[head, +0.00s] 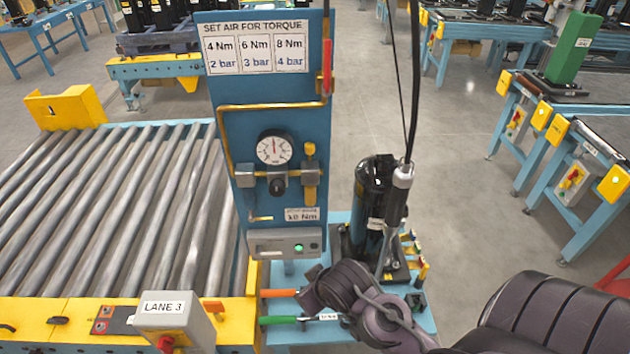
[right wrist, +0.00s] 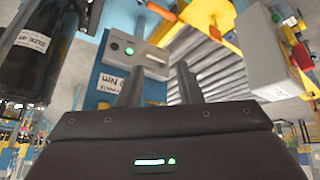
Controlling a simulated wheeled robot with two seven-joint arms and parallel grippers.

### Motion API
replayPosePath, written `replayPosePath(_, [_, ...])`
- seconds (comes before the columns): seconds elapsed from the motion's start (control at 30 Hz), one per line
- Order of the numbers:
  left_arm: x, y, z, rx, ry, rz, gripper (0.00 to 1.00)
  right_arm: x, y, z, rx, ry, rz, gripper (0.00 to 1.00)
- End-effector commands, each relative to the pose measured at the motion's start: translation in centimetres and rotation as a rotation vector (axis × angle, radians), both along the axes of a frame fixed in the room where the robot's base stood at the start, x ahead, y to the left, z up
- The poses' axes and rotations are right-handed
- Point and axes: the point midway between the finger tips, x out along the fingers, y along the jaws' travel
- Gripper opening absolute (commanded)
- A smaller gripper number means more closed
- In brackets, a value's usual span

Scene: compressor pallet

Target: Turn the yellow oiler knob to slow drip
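The yellow oiler knob (head: 310,149) sits at the top of a small oiler, right of the round gauge on the blue panel (head: 265,205). A yellow oiler body (head: 310,187) hangs below it. My right arm reaches in from the lower right of the head view, below the panel; its fingertips are hard to make out there. In the right wrist view my right gripper (right wrist: 158,78) has its two dark fingers apart with nothing between them. It is clear of the knob. I cannot make out the knob in the right wrist view. My left gripper is not in view.
A pressure gauge (head: 274,148) and regulator knob (head: 278,185) are left of the oiler. A black cylinder (head: 372,190) and hanging torque tool (head: 398,195) stand right of the panel. The roller conveyor (head: 110,220) and Lane 3 box (head: 172,322) are left.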

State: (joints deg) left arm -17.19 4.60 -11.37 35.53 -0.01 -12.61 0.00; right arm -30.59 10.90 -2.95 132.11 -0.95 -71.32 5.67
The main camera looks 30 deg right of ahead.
Motion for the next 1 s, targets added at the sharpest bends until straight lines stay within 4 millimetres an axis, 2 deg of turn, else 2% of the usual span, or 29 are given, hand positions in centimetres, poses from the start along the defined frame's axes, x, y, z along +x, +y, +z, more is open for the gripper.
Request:
replayPosePath(0.03, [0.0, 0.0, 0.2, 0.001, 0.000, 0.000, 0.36, 1.3, -1.1, 1.0, -0.011, -0.064, -0.015, 0.32])
replayPosePath(0.37, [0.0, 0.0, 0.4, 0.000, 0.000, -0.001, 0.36, 8.8, -7.4, 5.2, -0.010, -0.467, -0.070, 0.32])
replayPosePath(0.47, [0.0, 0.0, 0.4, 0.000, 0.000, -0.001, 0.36, 11.4, -10.0, 7.3, 0.006, -0.626, -0.066, 0.32])
replayPosePath(0.6, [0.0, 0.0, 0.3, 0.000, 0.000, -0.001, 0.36, 14.2, -13.8, 11.1, 0.050, -0.860, -0.032, 0.32])
replayPosePath(0.7, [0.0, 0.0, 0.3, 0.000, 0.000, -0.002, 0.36, 15.1, -15.2, 13.2, 0.081, -0.967, -0.003, 0.32])
replayPosePath(0.8, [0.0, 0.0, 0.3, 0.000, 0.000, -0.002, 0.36, 15.4, -15.9, 14.4, 0.101, -1.021, 0.015, 0.32])
replayPosePath(1.0, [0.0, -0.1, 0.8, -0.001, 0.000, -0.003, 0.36, 16.4, -16.2, 15.1, 0.111, -1.048, 0.025, 0.32])
